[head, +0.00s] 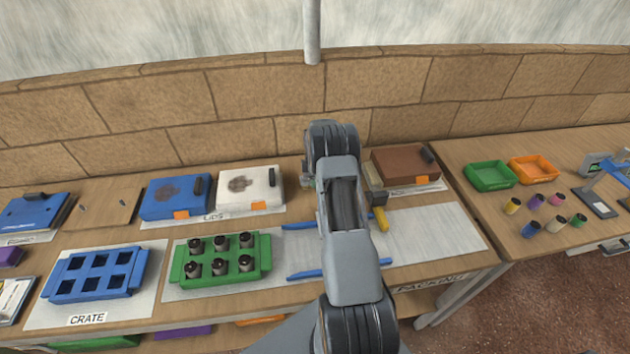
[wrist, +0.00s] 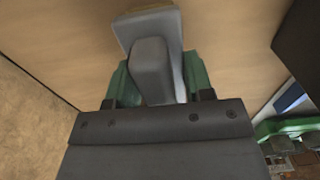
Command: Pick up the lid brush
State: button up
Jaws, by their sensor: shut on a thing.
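In the wrist view, my gripper (wrist: 158,84) is shut on the lid brush (wrist: 152,62). The brush has a dark grey block-shaped grip, a lighter grey body and a tan edge at its far end. Green finger pads lie on both sides of it. Bare wood shows around and beyond it; I cannot tell whether it touches the table. In the head view, my arm hides most of the gripper and the brush, in front of the back wall.
A white lid box (head: 249,189) and a green rack (head: 220,260) with several dark plugs stand to the left. The pale mat (head: 435,232) at right is mostly clear.

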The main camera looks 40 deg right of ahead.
jog(key=shift+c, duration=0.2)
notch_tip(320, 180, up, 10)
jog(key=p, duration=0.4)
